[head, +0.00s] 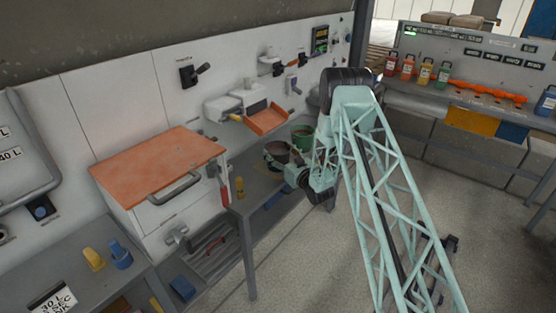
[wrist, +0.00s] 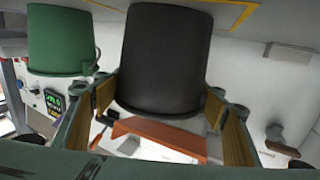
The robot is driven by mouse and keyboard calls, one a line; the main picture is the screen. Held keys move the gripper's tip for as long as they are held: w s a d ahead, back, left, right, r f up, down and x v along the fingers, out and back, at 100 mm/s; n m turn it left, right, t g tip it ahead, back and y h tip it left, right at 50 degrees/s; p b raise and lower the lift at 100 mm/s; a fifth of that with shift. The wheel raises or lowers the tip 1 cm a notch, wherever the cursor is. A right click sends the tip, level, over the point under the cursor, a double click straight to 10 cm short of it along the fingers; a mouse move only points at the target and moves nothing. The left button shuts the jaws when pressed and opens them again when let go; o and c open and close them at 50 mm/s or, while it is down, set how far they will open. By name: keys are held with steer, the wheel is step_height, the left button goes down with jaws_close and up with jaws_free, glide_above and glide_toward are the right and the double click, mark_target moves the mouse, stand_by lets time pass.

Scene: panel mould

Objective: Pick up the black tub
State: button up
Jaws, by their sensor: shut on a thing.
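The black tub (wrist: 165,55) fills the middle of the wrist view, between the two tan-padded fingers of my gripper (wrist: 160,100). The fingers are shut on its sides. In the head view the black tub (head: 277,153) is at the grey bench by the white wall panel, partly hidden by my gripper (head: 296,168). I cannot tell whether its base touches the bench. A green tub (head: 303,135) stands just behind it to the right; this green tub also shows at the upper left of the wrist view (wrist: 60,40).
An orange tray (head: 267,119) juts from the wall above the bench. A hinged orange lid (head: 160,165) with a handle is to the left. Open floor is at the right.

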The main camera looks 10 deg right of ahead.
steer(key=shift+r, duration=0.1)
steer(key=s+r+p, duration=0.1)
steer(key=s+r, duration=0.1)
steer(key=s, duration=0.6)
steer(key=s+d+r+p, duration=0.1)
steer(key=s+r, duration=0.2)
steer(key=s, duration=0.5)
steer(key=shift+d, duration=0.3)
steer(key=shift+d+f, duration=0.1)
stand_by(0.6)
